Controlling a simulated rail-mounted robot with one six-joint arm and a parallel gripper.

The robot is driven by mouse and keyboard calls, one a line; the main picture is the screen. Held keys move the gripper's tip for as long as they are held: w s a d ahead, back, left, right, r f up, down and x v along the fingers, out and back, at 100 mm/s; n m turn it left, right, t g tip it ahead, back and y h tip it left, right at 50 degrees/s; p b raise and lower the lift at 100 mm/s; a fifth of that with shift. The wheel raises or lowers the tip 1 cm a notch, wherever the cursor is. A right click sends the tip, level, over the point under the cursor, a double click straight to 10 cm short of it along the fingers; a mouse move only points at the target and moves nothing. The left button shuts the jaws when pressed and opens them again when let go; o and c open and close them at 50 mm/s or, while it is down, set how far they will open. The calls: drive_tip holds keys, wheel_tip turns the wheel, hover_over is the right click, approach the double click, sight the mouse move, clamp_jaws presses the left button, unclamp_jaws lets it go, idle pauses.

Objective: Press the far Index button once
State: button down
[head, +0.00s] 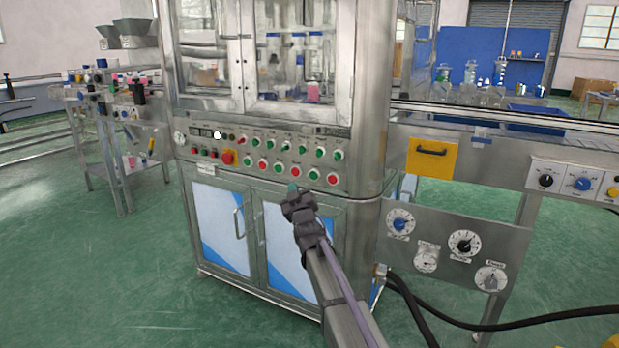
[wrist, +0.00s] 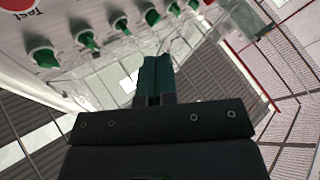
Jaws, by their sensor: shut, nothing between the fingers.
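The control panel (head: 265,155) on the steel machine has two rows of small green and red buttons. Their labels are too small to read in the head view, so I cannot tell which is the far Index button. My gripper (head: 292,187) is shut and empty, in front of the panel near its lower edge. In the wrist view, its dark green fingertips (wrist: 152,75) are together and point towards a row of green controls (wrist: 88,42). A red button (wrist: 18,5) with a label reading "Test" is at the top left corner. I cannot tell whether the fingertips touch anything.
A larger red knob on a yellow plate (head: 228,157) sits at the panel's left. Glass doors (head: 295,55) are above the panel and cabinet doors (head: 218,225) below. A conveyor (head: 500,125) with dial panels (head: 455,243) stands at the right. Black hoses (head: 500,324) run along the floor there.

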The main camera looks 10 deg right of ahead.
sight(313, 176)
drive_tip(key=shift+w+d, duration=0.1)
drive_tip(key=shift+w+d, duration=0.9)
drive_tip(key=shift+w, duration=0.2)
drive_tip(key=shift+w+d, duration=0.85)
drive_tip(key=shift+w, duration=0.3)
drive_tip(key=shift+w+d, duration=0.9)
drive_tip(key=shift+w, duration=0.2)
drive_tip(key=shift+w+d, duration=0.3)
